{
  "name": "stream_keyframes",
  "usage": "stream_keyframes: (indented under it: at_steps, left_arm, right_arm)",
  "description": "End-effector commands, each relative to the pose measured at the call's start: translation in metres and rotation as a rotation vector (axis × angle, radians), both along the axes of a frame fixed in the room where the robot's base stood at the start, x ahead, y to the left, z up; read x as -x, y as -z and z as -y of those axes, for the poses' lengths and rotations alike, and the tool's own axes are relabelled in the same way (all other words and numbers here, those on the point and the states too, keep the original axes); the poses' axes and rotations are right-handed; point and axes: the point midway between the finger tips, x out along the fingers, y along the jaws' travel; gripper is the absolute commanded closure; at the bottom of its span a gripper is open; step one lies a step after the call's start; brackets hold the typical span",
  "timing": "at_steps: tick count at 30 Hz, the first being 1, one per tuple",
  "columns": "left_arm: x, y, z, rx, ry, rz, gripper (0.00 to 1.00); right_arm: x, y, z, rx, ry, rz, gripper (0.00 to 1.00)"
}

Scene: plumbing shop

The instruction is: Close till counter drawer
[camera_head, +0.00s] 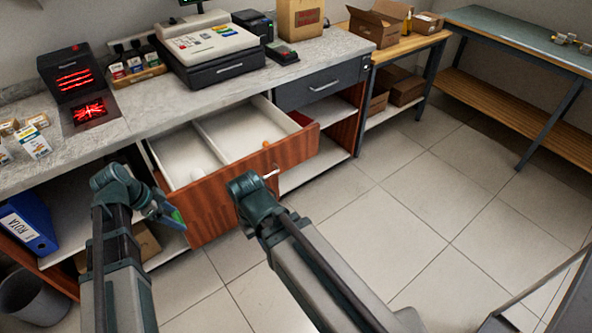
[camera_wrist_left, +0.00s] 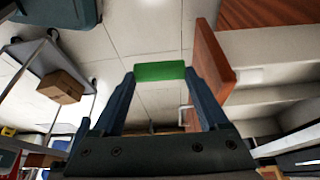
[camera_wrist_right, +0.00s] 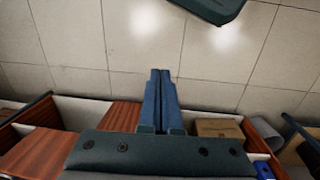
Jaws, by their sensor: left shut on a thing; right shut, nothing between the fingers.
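The till counter drawer (camera_head: 225,185) stands pulled out, with a reddish wood front, a pale handle (camera_head: 271,173) and a white divided inside. A small orange round item (camera_head: 266,144) lies in it. My left gripper (camera_head: 172,214) is left of the drawer front, shut on a green block (camera_wrist_left: 160,71). In the left wrist view the drawer front (camera_wrist_left: 212,65) appears just right of the fingers. My right gripper (camera_wrist_right: 160,78) is shut and empty; the drawer's wood (camera_wrist_right: 42,152) shows at lower left there. In the head view its fingers are hidden behind my right wrist, in front of the drawer.
The counter top (camera_head: 135,110) holds a till (camera_head: 210,50), a card terminal and a red-lit scanner. A closed dark drawer (camera_head: 320,88) is right of the open one. A blue binder (camera_head: 28,222) and cardboard box stand on the lower shelf. The tiled floor in front is clear.

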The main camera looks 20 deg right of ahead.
Motion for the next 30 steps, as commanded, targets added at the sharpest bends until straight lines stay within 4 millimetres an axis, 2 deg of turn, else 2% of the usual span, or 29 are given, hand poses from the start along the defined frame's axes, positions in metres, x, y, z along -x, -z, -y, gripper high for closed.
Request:
stream_keyframes:
  at_steps: [5, 9, 13, 16, 20, 24, 30]
  left_arm:
    - [0.0, 0.039, 0.0, 0.0, 0.0, 0.0, 0.89]
    - [0.0, 0.085, 0.0, 0.0, 0.0, 0.0, 0.89]
    - [0.0, 0.126, 0.0, 0.0, 0.0, 0.0, 0.89]
    - [0.0, 0.156, 0.0, 0.0, 0.0, 0.0, 0.89]
    - [0.0, 0.196, 0.0, 0.0, 0.0, 0.0, 0.89]
    - [0.0, 0.236, 0.0, 0.0, 0.0, 0.0, 0.89]
    - [0.0, 0.275, 0.0, 0.0, 0.0, 0.0, 0.89]
  right_arm:
    - [-0.016, 0.04, -0.005, -0.156, 0.077, 0.025, 1.0]
    - [-0.046, 0.076, -0.01, -0.403, 0.209, 0.089, 1.0]
    - [-0.082, 0.093, -0.005, -0.642, 0.358, 0.179, 1.0]
    - [-0.112, 0.098, 0.009, -0.817, 0.485, 0.264, 1.0]
    - [-0.149, 0.098, 0.044, -1.037, 0.659, 0.392, 1.0]
    - [-0.18, 0.093, 0.099, -1.251, 0.849, 0.541, 1.0]
    - [-0.199, 0.082, 0.18, -1.477, 1.067, 0.719, 1.0]
